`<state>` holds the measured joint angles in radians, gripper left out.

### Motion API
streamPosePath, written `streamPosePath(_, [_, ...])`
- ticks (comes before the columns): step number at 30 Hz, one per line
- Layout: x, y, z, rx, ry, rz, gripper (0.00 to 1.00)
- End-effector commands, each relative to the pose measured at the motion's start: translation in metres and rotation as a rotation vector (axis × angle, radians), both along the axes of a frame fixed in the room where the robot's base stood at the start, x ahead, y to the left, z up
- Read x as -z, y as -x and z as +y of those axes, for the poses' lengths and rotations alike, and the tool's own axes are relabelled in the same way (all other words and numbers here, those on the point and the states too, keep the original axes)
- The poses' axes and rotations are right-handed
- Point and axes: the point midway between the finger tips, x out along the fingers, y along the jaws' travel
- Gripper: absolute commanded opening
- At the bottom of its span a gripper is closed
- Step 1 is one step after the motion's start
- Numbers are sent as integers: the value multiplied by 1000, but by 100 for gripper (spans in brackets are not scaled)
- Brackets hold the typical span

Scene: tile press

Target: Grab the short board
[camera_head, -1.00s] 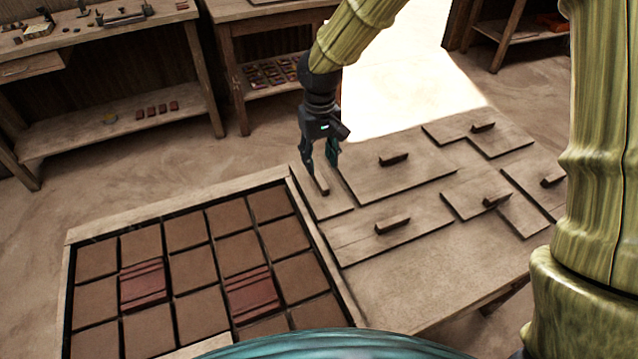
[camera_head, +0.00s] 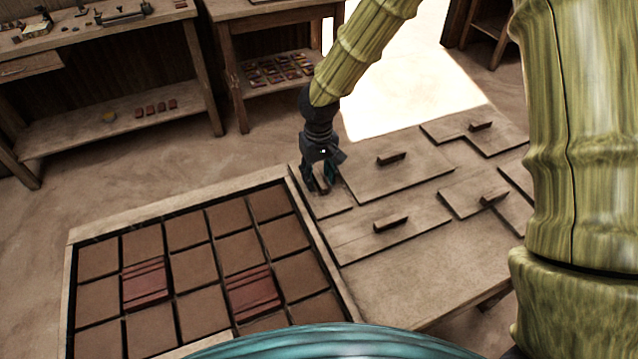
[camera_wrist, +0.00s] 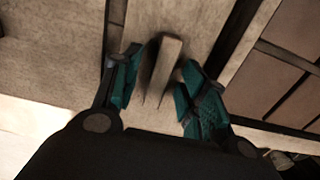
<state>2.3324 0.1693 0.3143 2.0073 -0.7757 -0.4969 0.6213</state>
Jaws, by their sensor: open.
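The short board (camera_head: 334,208) is a small pale wooden board at the left end of the table, next to the tile frame. It has an upright bar handle, seen clearly in the wrist view (camera_wrist: 165,62). My gripper (camera_head: 319,187) is low over this board. In the wrist view its two teal fingers (camera_wrist: 159,72) are apart, one on each side of the handle, with gaps showing between them and the handle. In the head view the fingers partly hide the handle.
Larger boards with bar handles lie close by, such as one just right of my gripper (camera_head: 400,170) and one in front (camera_head: 365,235). A wooden frame (camera_head: 190,212) of brown and red tiles lies at left. The table's front (camera_head: 410,285) is bare.

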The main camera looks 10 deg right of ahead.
Motion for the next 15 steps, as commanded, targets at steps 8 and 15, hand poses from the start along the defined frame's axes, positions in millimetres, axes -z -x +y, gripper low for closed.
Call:
streamPosePath(8, [0, 0, 0, 0, 0, 0, 14])
streamPosePath(15, [0, 0, 0, 0, 0, 0, 0])
